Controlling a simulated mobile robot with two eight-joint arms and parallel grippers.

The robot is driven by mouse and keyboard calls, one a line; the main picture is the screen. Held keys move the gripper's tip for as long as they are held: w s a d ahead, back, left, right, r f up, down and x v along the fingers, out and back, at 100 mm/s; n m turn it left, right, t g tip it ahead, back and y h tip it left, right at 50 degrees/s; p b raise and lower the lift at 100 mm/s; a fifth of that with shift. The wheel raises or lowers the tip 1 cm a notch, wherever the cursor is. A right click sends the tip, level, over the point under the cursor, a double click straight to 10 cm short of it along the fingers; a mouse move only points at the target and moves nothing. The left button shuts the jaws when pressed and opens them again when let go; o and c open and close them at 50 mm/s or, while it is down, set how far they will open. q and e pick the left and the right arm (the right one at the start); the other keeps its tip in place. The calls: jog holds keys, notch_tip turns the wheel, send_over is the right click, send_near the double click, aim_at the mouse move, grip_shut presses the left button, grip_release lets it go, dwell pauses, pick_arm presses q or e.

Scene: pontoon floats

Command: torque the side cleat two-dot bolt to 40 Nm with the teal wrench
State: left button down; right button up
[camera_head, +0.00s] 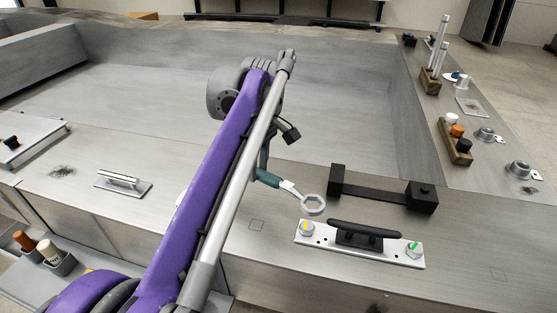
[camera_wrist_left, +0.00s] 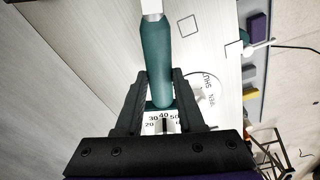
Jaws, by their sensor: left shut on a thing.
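The teal wrench (camera_head: 267,178) has a grey shaft and a ring end, which hangs just left of and behind the side cleat. My left gripper (camera_head: 263,168) is shut on its handle. In the left wrist view my gripper (camera_wrist_left: 160,76) clasps the teal wrench (camera_wrist_left: 155,45) from both sides. A scale by the handle's end reads 30, 40, 50, with a dark mark near 40. The side cleat (camera_head: 359,242) is a black bar on a white plate. Its left bolt (camera_head: 306,228) carries yellow, its right bolt (camera_head: 414,248) green; dots are too small to count.
A black handle-like bracket (camera_head: 382,192) stands just behind the cleat, right of the wrench ring. A small silver handle (camera_head: 123,182) is on the deck at left. Wooden holders (camera_head: 455,142) and fittings line the right deck. The recessed well (camera_head: 330,110) is empty.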

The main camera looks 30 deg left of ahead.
pick_arm(q)
jog(key=shift+s+a+f, duration=0.1)
jog(key=shift+s+a, duration=0.2)
jog(key=shift+s, duration=0.05)
jog(key=shift+w, duration=0.1)
jog(key=shift+w+d, duration=0.1)
pick_arm(e)
jog(key=shift+r, duration=0.1)
pick_arm(q)
jog(key=shift+f, duration=0.8)
jog(key=shift+f+b, duration=0.85)
jog(key=shift+f, duration=0.75)
pick_arm(e)
jog(key=f, duration=0.1)
jog(key=s+f, duration=0.1)
jog(key=f, duration=0.1)
pick_arm(q)
jog(key=shift+f, duration=0.35)
pick_arm(e)
jog(key=shift+s+f, duration=0.1)
jog(key=shift+r, duration=0.3)
